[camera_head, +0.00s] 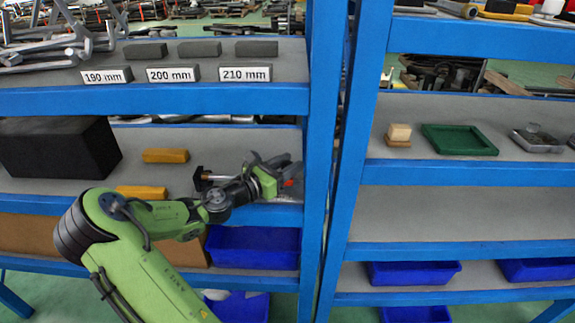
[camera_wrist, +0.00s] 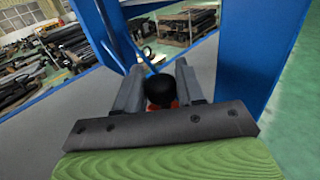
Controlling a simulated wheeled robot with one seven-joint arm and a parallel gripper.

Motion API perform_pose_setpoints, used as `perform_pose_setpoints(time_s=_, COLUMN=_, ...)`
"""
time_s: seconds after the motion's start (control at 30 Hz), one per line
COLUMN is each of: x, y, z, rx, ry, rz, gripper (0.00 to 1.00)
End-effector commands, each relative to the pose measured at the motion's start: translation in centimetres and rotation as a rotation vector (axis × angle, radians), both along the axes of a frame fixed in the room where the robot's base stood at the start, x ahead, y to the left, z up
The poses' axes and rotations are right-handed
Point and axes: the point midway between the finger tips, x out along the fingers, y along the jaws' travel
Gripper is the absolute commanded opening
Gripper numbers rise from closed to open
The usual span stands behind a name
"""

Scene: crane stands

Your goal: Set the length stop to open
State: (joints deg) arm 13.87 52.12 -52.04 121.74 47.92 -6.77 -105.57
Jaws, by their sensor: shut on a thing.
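My gripper (camera_head: 287,171) reaches over the middle shelf of the left rack, close to the blue upright. In the wrist view my gripper (camera_wrist: 160,82) has its two grey fingers on either side of a round black knob (camera_wrist: 160,92). The fingers are shut on it. A little red-orange shows beside the knob, and a small red-orange patch (camera_head: 289,182) shows by the fingers in the head view. The knob seems to be part of the length stop, but my gripper and wrist hide most of it, so its setting cannot be told.
A black block (camera_head: 60,148) and two yellow bars (camera_head: 165,155) (camera_head: 141,192) are on the same shelf. Above, labelled places read 190 mm (camera_head: 106,76), 200 mm (camera_head: 172,74) and 210 mm (camera_head: 245,73). A blue upright (camera_head: 322,150) stands just right of my gripper.

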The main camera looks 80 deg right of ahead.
Motion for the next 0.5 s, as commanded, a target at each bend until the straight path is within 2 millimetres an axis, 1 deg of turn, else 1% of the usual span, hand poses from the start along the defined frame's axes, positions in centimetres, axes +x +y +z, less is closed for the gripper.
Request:
perform_pose_setpoints(time_s=0.23, x=-0.2, y=0.0, z=0.0, rx=0.001, ry=0.002, rz=-0.002, gripper=0.00)
perform_pose_setpoints(time_s=0.4, x=-2.3, y=-0.5, z=0.3, rx=0.004, ry=0.004, rz=-0.006, gripper=0.00)
perform_pose_setpoints(time_s=0.5, x=-2.8, y=-0.6, z=0.1, rx=0.003, ry=0.001, rz=-0.002, gripper=0.00)
